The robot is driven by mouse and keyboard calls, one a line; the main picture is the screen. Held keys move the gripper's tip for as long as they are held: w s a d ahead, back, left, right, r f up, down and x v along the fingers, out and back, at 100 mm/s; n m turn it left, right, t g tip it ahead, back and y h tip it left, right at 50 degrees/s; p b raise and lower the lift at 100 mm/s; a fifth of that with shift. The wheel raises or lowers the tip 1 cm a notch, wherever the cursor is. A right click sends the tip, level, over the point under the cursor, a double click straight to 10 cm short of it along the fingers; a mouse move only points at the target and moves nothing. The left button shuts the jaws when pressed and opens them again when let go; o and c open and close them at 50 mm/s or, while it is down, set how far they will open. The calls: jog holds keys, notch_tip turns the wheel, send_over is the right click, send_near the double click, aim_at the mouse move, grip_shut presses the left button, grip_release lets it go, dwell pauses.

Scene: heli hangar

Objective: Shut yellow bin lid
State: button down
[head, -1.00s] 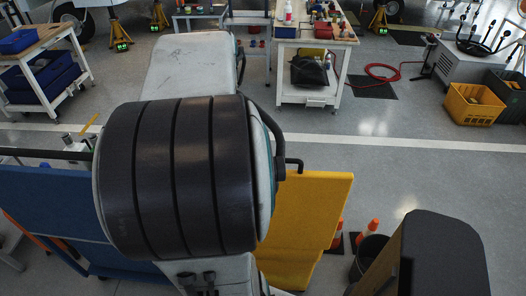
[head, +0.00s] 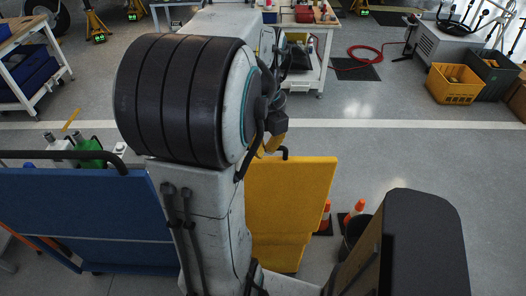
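A large yellow panel (head: 290,200), which appears to be the yellow bin's lid, stands raised and steep right of my arm in the head view. A dark bent bar (head: 285,153) shows at its top edge. My arm covers its left side, and the bin's opening cannot be made out. A dark part at the end of my arm, seemingly my gripper (head: 273,130), shows just above the panel's top edge. Its fingers are not clear, and I cannot tell whether it touches the panel.
A blue cart or bin (head: 80,215) stands left of my arm. Orange-and-white cones (head: 355,211) and a dark bucket (head: 357,232) stand right of the panel. A yellow crate (head: 453,84) sits far right. A white workbench (head: 306,75) is behind.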

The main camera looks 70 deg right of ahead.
jog(key=w+d+f+p, duration=0.1)
jog(key=d+f, duration=0.2)
jog(key=f, duration=0.3)
jog(key=shift+w+d, duration=0.15)
jog(key=shift+d, duration=0.25)
